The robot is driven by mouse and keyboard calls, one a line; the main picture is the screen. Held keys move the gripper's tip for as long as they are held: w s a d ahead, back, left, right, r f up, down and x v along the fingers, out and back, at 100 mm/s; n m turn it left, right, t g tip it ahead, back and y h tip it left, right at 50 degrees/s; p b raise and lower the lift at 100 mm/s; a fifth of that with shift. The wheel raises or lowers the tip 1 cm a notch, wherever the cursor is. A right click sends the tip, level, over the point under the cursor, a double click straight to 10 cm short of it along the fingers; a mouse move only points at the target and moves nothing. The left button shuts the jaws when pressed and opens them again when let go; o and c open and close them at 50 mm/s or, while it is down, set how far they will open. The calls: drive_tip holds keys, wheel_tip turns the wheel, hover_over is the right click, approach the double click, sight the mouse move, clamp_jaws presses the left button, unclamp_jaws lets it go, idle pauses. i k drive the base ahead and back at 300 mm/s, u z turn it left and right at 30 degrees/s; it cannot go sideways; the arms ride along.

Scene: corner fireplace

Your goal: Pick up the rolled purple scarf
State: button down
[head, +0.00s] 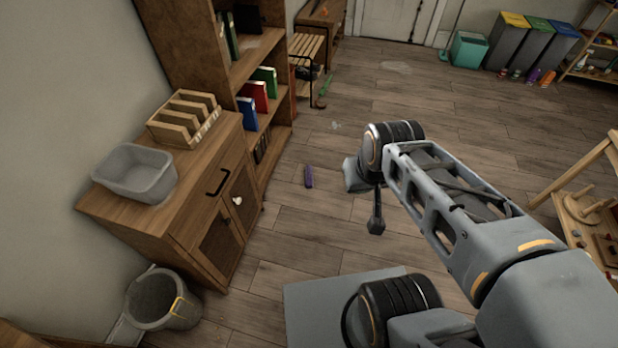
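A small purple roll (308,177), which looks like the rolled purple scarf, lies on the wooden floor in the middle of the head view, in front of the bookshelf. My arm reaches in from the lower right. My gripper (374,212) hangs below the wrist, to the right of the purple roll and apart from it in the picture. The wrist and arm links hide much of the gripper, so whether its fingers are open or shut does not show.
A wooden cabinet (190,215) with a grey tub (136,180) stands at left. A bookshelf (228,60) is behind it, a waste bin (160,302) in front. A wooden rack (585,195) stands at right. Floor around the roll is clear. Another purple item (534,76) lies near the bins.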

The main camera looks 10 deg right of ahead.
sight(308, 168)
drive_tip(key=z, duration=0.8)
drive_tip(key=i, duration=2.2)
drive_tip(key=u, duration=3.6)
